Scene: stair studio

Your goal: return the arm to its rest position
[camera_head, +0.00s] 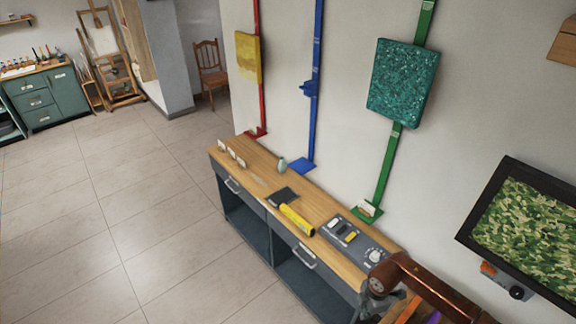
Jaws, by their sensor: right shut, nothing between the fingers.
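My right arm (435,290), copper-brown, comes in at the lower right corner. Its grey gripper (368,302) is at the near right end of the workbench (262,172), close to the bench's edge. The gripper is shut and empty. Whether it touches the bench I cannot tell. My left gripper is not in view.
A grey control panel (345,243) lies on the bench beside my right gripper. A yellow roller-like thing (297,219), a dark pad (283,197) and a small vase (282,165) stand farther along. A framed camouflage panel (530,222) hangs right. The tiled floor (110,220) left is clear.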

